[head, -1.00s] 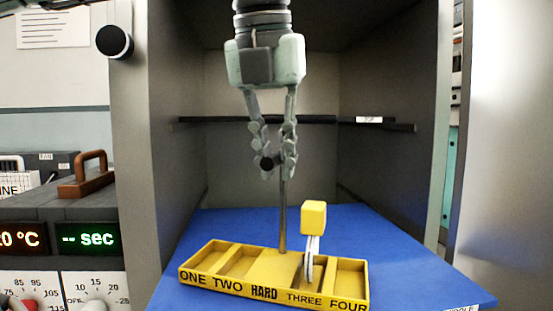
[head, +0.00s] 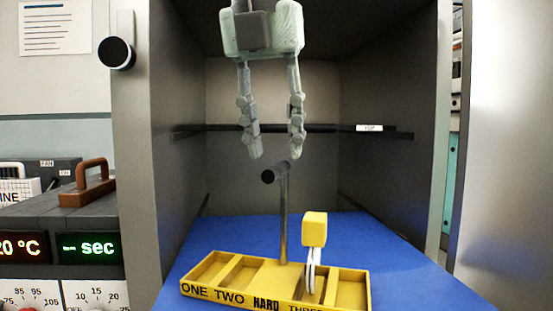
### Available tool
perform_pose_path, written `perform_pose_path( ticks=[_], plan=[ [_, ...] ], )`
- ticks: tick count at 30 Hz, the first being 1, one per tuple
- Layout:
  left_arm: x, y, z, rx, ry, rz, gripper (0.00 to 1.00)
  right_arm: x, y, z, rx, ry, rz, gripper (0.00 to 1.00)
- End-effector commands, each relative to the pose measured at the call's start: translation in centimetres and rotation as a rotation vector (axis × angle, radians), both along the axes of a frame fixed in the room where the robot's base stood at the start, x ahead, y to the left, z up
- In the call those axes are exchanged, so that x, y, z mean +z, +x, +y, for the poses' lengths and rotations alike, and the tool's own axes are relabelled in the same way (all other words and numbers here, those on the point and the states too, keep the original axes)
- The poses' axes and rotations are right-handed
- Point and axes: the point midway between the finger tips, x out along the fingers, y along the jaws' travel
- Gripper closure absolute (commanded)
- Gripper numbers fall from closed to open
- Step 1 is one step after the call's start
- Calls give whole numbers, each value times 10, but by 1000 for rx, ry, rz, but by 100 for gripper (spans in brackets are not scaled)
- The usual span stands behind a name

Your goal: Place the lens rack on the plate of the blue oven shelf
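The yellow lens rack (head: 212,293) sits on the plate of the blue oven shelf (head: 377,242), near its front. Its front wall reads ONE, TWO, HARD and THREE, and the lower right is cut off. A metal post (head: 284,225) with a dark crossbar on top rises from its middle. A yellow-topped piece (head: 314,230) stands upright in a compartment right of the post. My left gripper (head: 275,157) is open and empty, its fingers pointing down just above the crossbar, apart from it as far as I can tell. My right gripper is not in view.
Grey oven walls (head: 175,130) flank the shelf on both sides. A dark upper rail (head: 335,128) with a TOP label crosses behind the gripper. A control panel (head: 92,246) stands left, and the open door (head: 510,150) is at right. Blue plate behind the rack is clear.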

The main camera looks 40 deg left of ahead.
Motion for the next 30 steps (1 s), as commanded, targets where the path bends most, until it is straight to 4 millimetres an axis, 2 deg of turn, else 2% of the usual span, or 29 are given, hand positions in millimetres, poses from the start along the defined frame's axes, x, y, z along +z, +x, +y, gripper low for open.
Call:
perform_pose_path(
  ticks=[1,6,12,30],
  plan=[
    [14,-3,-2,1,0,-5,65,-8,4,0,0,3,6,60],
    [46,-12,-6,1,1,-4,65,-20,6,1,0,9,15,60],
    [67,-18,-9,0,0,-1,65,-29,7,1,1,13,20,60],
    [70,-20,-10,-1,-1,0,65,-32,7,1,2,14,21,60]
  ],
)
